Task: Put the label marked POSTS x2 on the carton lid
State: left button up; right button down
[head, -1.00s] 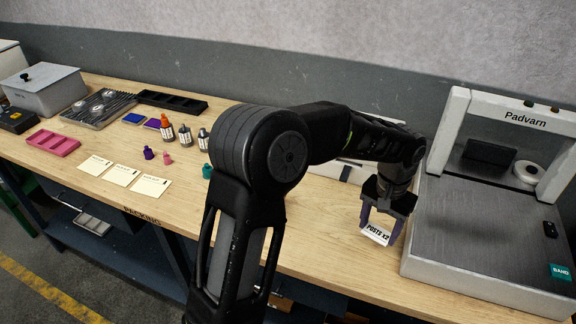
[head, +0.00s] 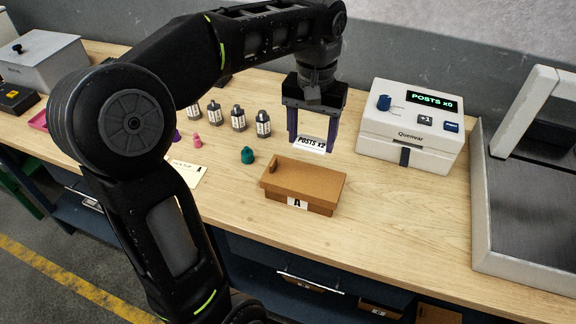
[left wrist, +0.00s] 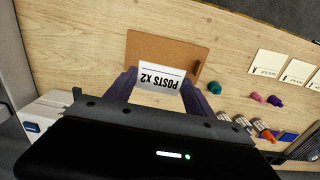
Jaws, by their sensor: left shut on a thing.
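My left gripper (head: 312,140) is shut on a white label (head: 311,144) marked POSTS x2. It holds the label in the air above and behind the brown carton (head: 298,205). In the left wrist view the label (left wrist: 161,78) sits between the two fingers and covers part of the carton lid (left wrist: 170,48). The carton is closed, stands on the bench and has a white tag with A on its front. The bare top of the lid (head: 305,178) shows in the head view. My right gripper is not in view.
A white Quenvar printer (head: 410,125) with a screen reading POSTS x0 stands right of the carton. A teal piece (head: 247,155) and several dark bottles (head: 238,118) stand to its left. A white machine (head: 500,190) is at the far right. Bench in front of the printer is clear.

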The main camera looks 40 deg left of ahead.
pick_arm(q)
jog(key=shift+s+a, duration=0.1)
jog(key=shift+s, duration=0.15)
jog(key=shift+d, duration=0.3)
jog(key=shift+a+f, duration=0.15)
jog(key=shift+f, duration=0.2)
send_over(308, 178)
jog(key=shift+f+p, duration=0.4)
jog(key=shift+f, duration=2.4)
jog(key=shift+f, duration=1.9)
jog(key=shift+f, duration=0.1)
